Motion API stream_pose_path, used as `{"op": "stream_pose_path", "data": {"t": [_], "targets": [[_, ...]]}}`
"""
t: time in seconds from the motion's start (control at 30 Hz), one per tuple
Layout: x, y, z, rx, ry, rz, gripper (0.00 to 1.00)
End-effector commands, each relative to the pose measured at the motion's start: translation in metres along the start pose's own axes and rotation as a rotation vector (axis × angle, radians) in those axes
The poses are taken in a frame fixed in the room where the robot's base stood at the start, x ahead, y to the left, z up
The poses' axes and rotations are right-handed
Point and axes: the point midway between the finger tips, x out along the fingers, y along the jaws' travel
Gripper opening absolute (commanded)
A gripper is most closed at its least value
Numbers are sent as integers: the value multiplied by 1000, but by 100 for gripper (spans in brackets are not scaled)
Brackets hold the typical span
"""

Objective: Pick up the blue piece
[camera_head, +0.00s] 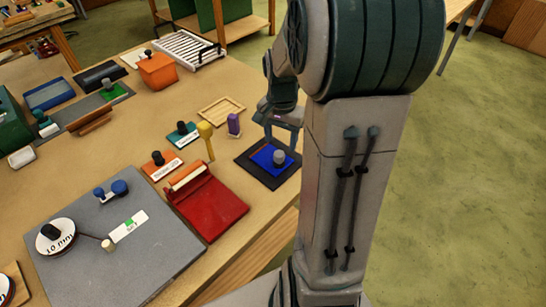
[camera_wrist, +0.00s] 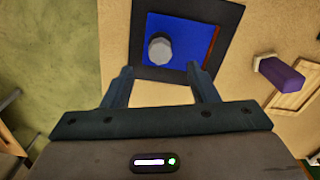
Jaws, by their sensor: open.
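The blue piece (camera_head: 268,158) is a flat blue square with a grey knob on top. It lies in a dark square frame (camera_head: 249,170) near the table's right edge. In the wrist view the blue piece (camera_wrist: 182,55) shows ahead of the fingertips, with its grey knob left of its middle and a reddish-brown strip along its right side. My gripper (camera_wrist: 158,75) is open and empty, its two fingers apart near the frame's close edge. In the head view my gripper (camera_head: 281,128) is above and just behind the blue piece. I cannot tell the height gap.
A purple block (camera_head: 234,125) stands close by; a wooden tray (camera_head: 221,110) lies behind it. A yellow peg (camera_head: 206,138), a red hinged holder (camera_head: 212,208) and a grey board (camera_head: 110,250) are to the left. Open floor lies right of the table.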

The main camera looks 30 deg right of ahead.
Motion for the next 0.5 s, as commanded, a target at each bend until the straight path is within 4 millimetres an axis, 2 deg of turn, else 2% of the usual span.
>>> {"op": "stream_pose_path", "data": {"t": [0.23, 0.5], "targets": [[18, 0, 3, -1, -2, 2, 54], [54, 0, 6, -1, -1, 1, 54]]}}
